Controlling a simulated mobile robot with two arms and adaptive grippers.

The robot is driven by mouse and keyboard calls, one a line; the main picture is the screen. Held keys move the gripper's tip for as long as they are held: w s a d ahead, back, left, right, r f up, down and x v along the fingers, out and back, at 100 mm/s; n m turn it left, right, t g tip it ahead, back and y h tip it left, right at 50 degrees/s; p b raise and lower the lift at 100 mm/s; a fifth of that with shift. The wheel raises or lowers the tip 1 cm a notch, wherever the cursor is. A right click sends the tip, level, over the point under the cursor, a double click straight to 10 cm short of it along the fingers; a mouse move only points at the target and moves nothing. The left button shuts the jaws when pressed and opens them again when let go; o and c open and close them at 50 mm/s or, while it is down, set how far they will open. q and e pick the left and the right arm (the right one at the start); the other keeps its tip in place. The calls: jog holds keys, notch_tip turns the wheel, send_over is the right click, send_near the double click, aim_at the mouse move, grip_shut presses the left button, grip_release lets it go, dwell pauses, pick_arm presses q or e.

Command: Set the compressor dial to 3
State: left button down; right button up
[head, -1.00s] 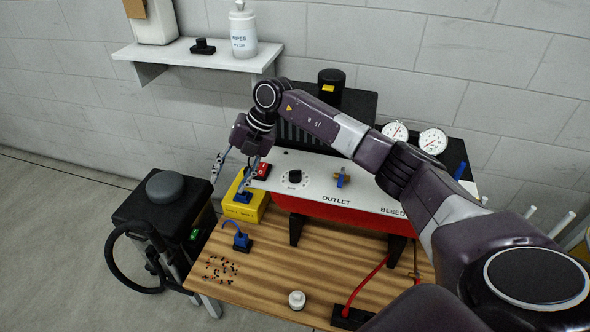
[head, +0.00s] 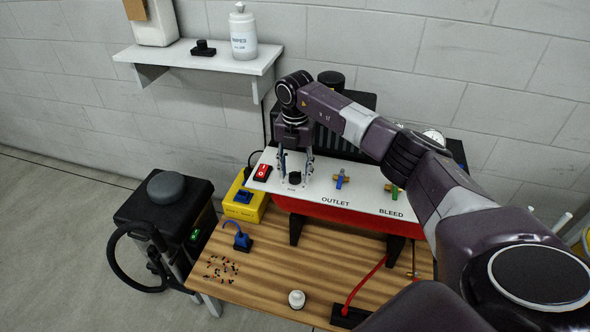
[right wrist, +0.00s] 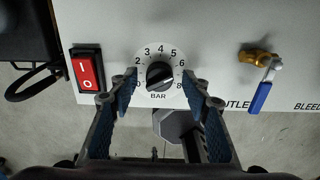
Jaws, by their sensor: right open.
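The compressor dial (head: 295,178) is a round black knob on the white top panel of the compressor (head: 300,207). In the right wrist view the dial (right wrist: 159,75) sits inside a printed scale from 0 to 8 marked BAR. A pale mark on the knob appears to face the lower left, near 0, but it is small. My right gripper (head: 295,179) points down over the dial. Its fingers are open, one on each side of the knob, with gaps visible in the right wrist view (right wrist: 160,84). My left gripper is out of view.
A red rocker switch (right wrist: 87,72) is close left of the dial. A blue-handled brass outlet valve (right wrist: 263,84) is to the right, and a green-handled bleed valve (head: 393,190) farther right. A yellow box (head: 243,207) stands left of the compressor. A shelf (head: 205,62) is above left.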

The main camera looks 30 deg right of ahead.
jog(key=shift+f, duration=0.15)
jog(key=c, duration=1.2)
jog(key=shift+o, duration=0.2)
